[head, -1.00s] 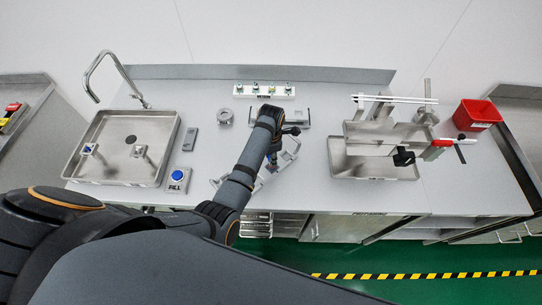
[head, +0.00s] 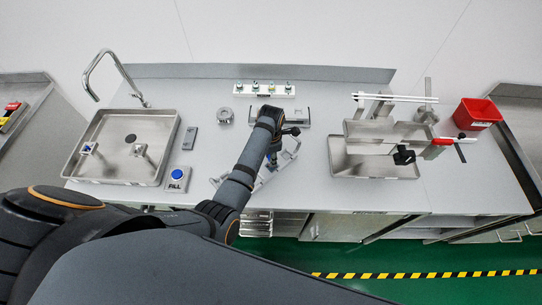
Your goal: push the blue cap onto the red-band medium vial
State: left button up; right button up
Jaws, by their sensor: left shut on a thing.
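My left arm reaches across the counter from the lower left. Its gripper (head: 273,158) points down over a grey metal bracket (head: 291,153) at the counter's middle. It is shut on a small blue thing at its tip, which looks like the blue cap. The arm and wrist hide most of it, and I cannot tell whether it touches a vial. I cannot make out the red-band medium vial. My right gripper is not in view.
A white rack (head: 264,90) with several small green-topped items stands behind the wrist. A round metal piece (head: 226,116), a blue FILL button (head: 176,174) and a sink (head: 93,173) lie left. A metal apparatus (head: 375,170) and red bin (head: 477,113) stand right.

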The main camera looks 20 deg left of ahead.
pick_arm(q)
jog(key=shift+w, duration=0.1)
jog(key=o, duration=0.9)
jog(key=shift+o, duration=0.2)
notch_tip(320, 180, up, 8)
jog(key=shift+f, duration=0.25)
